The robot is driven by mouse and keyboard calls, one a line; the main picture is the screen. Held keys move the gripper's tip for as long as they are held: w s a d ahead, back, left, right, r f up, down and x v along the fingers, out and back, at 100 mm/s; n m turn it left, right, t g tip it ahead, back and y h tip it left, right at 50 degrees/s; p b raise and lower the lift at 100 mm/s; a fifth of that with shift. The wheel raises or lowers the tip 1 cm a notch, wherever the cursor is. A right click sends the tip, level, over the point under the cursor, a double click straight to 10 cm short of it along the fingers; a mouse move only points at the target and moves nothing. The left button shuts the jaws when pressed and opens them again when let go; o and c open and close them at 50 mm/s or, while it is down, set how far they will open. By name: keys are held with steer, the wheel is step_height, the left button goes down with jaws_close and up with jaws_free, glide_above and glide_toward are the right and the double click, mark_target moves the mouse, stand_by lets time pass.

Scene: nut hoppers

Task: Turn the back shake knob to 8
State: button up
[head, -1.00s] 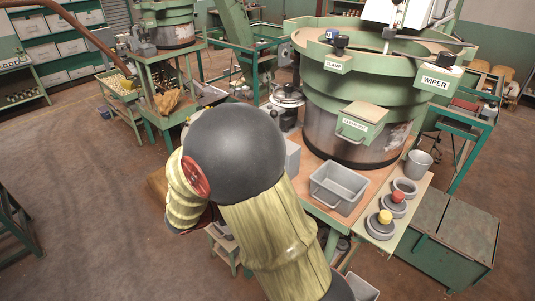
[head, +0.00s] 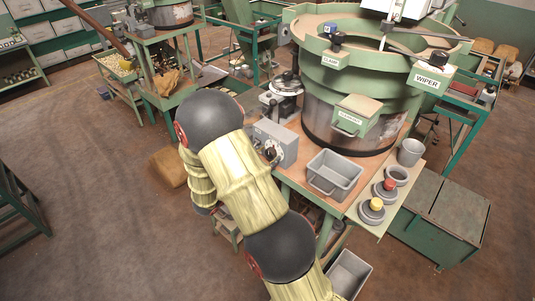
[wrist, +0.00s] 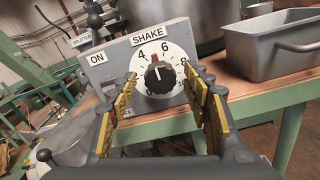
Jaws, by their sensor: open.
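The shake knob (wrist: 158,77) is black and sits on a white round dial on a grey control box (wrist: 187,34) labelled SHAKE and ON. The dial shows 4, 6 and 8. The knob's pale pointer line points roughly upward, near a red mark between 4 and 6. My gripper (wrist: 162,75) is open, its yellow-padded fingers on the left and right of the dial in the wrist view. Whether they touch the knob I cannot tell. In the head view the control box (head: 275,141) stands at the table's left edge; my gripper is hidden there by my arm.
A grey bin (head: 335,176) stands right of the box, with the large green hopper bowl (head: 362,75) behind. Red (head: 388,184) and yellow (head: 376,204) buttons are at the front right. Open floor lies left.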

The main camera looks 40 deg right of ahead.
steer(key=shift+d, duration=0.45)
steer(key=shift+c, duration=0.2)
steer(key=c, duration=1.1)
